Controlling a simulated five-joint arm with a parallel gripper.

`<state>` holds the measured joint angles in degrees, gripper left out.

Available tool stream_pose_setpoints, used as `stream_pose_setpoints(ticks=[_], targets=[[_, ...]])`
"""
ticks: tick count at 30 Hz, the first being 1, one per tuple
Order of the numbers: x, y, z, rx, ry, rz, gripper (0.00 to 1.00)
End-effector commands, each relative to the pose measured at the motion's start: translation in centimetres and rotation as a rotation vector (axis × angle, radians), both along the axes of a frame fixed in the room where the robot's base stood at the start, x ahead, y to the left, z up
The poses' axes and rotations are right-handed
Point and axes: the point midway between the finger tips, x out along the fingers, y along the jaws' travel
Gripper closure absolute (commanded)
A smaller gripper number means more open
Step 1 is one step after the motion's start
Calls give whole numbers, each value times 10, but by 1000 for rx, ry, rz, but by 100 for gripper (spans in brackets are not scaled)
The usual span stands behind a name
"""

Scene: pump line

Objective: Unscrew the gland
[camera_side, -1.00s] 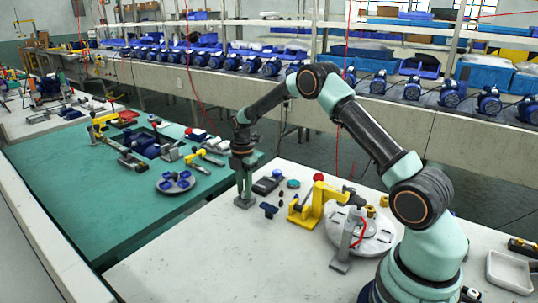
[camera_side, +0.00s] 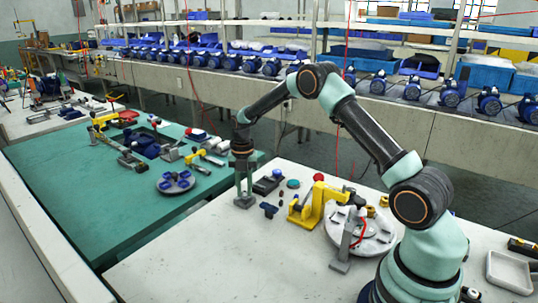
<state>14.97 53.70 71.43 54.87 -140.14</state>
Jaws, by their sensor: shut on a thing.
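My gripper (camera_side: 243,193) points straight down at the back left of the pale bench. Its two fingers are shut around a small part just above a low grey block (camera_side: 244,202) on the bench. This part is where the gland sits, but the fingers hide most of it and it is too small to make out. I cannot tell whether its thread is still engaged.
A yellow press with a red knob (camera_side: 308,207) stands right of my gripper. A round grey plate (camera_side: 376,245) with a grey post is beside it. Small dark parts (camera_side: 268,209) lie close by. The bench's front left is clear.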

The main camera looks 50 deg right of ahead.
Motion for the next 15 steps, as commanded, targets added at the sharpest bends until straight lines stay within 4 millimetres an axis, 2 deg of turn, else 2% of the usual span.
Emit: stream_pose_setpoints(ticks=[4, 5, 6, 15], targets=[[0, 0, 0, 0, 0, -1, 100], [0, 0, 0, 0, 0, -1, 63], [0, 0, 0, 0, 0, -2, 57], [0, 0, 0, 0, 0, -3, 57]])
